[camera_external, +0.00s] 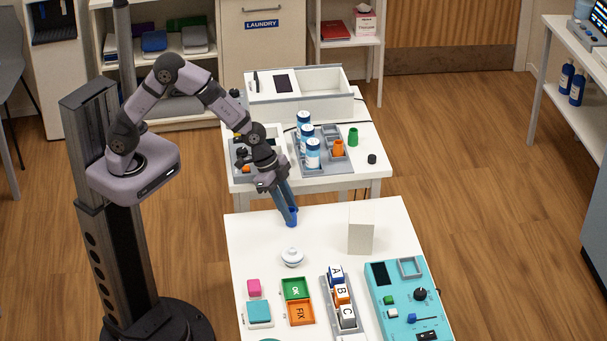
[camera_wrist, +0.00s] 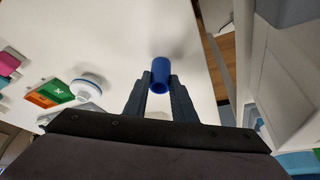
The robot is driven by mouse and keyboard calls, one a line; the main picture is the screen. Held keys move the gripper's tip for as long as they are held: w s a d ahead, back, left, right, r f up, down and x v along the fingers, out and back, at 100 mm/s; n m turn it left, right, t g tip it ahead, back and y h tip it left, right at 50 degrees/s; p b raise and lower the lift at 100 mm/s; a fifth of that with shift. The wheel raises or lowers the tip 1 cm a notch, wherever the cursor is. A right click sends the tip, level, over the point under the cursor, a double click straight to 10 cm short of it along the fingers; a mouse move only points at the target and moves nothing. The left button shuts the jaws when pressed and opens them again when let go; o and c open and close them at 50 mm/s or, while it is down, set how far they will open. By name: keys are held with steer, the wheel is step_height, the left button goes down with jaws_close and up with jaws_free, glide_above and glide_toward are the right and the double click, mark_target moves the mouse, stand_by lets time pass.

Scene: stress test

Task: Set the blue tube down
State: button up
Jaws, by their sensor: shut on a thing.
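The blue tube (camera_external: 292,217) is a short hollow cylinder. My gripper (camera_external: 290,208) is shut on it, at the back edge of the near white table (camera_external: 250,228). In the wrist view the blue tube (camera_wrist: 160,74) sits between the two dark fingertips of my gripper (camera_wrist: 160,82), its open end showing. The tube is over the table top or touching it; I cannot tell which. It looks about upright in the external view.
A white lidded pot (camera_external: 292,257) and a pale block (camera_external: 361,231) stand nearby. Pink, teal, green and orange pieces, a lettered rack (camera_external: 341,304) and a teal panel (camera_external: 405,300) lie nearer. The far table (camera_external: 375,172) holds bottles and cups. Bare table lies around the tube.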

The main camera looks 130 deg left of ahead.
steer(key=shift+f, duration=0.15)
steer(key=o, duration=1)
steer(key=shift+r, duration=0.25)
steer(key=a+b+v, duration=0.1)
steer(key=v, duration=1.1)
steer(key=s+d+f+m+g, duration=0.1)
steer(key=s+d+f+g, duration=0.1)
steer(key=s+d+f, duration=0.3)
steer(key=s+d+f+m+g+h, duration=0.1)
steer(key=s+d+f, duration=0.3)
steer(key=s+d, duration=1)
steer(key=shift+d+f+g, duration=0.4)
steer(key=shift+d+g, duration=0.5)
